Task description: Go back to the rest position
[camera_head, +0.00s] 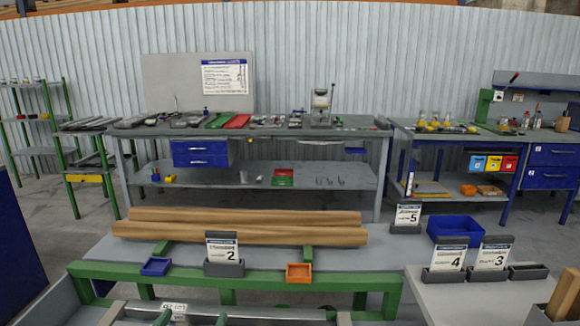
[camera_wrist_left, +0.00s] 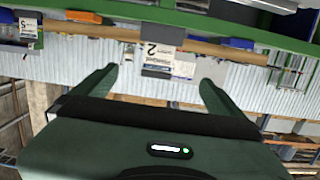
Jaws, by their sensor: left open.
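My left gripper (camera_wrist_left: 158,75) shows in the left wrist view, its two dark green fingers spread wide apart with nothing between them. That view is upside down. Past the fingers it shows the card marked 2 (camera_wrist_left: 158,58), a green rail and brown beams, all apart from the fingers. In the head view I cannot clearly make out the left gripper. My right gripper is in neither view.
A green-framed table (camera_head: 250,282) is close in front, with a blue tray (camera_head: 157,266), an orange tray (camera_head: 299,272) and card 2 (camera_head: 222,249). Brown beams (camera_head: 240,233) lie behind. A grey table (camera_head: 500,297) with cards is at right. A long workbench (camera_head: 250,132) stands behind.

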